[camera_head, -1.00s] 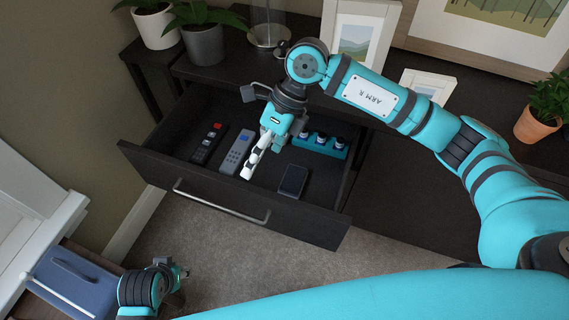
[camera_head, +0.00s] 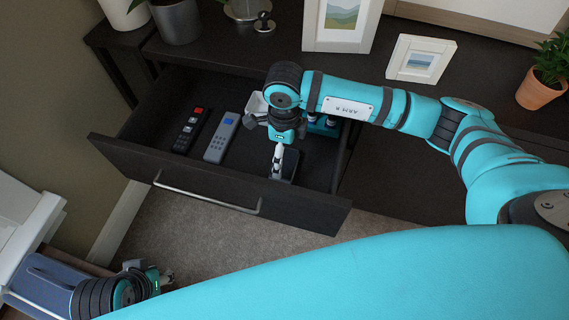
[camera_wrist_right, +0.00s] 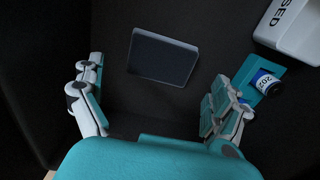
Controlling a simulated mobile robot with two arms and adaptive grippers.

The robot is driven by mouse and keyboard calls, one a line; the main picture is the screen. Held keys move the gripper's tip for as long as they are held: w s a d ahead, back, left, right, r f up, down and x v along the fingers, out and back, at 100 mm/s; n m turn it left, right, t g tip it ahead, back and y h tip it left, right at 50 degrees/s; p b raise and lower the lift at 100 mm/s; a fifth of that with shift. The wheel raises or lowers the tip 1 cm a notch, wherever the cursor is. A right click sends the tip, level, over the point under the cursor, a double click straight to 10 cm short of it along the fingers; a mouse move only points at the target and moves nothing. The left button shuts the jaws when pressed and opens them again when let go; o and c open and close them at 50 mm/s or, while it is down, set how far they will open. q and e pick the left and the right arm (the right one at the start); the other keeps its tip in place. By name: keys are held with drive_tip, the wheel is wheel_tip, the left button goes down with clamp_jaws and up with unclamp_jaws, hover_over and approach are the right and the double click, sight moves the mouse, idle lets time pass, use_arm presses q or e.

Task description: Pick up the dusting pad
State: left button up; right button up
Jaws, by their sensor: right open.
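A dark, flat, rectangular object (camera_head: 291,164) with a lighter edge lies on the floor of the open drawer (camera_head: 215,186). It may be the dusting pad; I see no other candidate. In the right wrist view the flat object (camera_wrist_right: 162,58) lies slightly tilted ahead of my gripper, between its spread fingers. My right gripper (camera_head: 277,164) is open and empty, above the object and partly hiding it in the head view. My left gripper (camera_head: 160,276) is at the lower left, outside the drawer; its fingers are too small to judge.
A black remote (camera_head: 191,130) and a grey remote (camera_head: 222,138) lie to the left in the drawer. A teal holder with small bottles (camera_wrist_right: 262,84) and a white lettered container (camera_wrist_right: 290,30) are close on the right in the wrist view. Picture frames (camera_head: 420,60) stand on the cabinet top.

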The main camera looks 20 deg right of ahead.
sight(285, 162)
wheel_tip(285, 162, down, 5)
drive_tip(key=shift+w+f+b, duration=0.1)
drive_tip(key=shift+f+b, duration=0.05)
drive_tip(key=shift+b, duration=0.45)
drive_tip(key=c, duration=1)
wheel_tip(285, 162, up, 8)
drive_tip(key=shift+r+p, duration=0.2)
drive_tip(key=shift+p, duration=0.75)
drive_tip(key=shift+r, duration=0.45)
use_arm(q)
drive_tip(key=shift+w+f, duration=0.3)
drive_tip(key=shift+f, duration=0.35)
use_arm(e)
drive_tip(key=shift+r, duration=0.4)
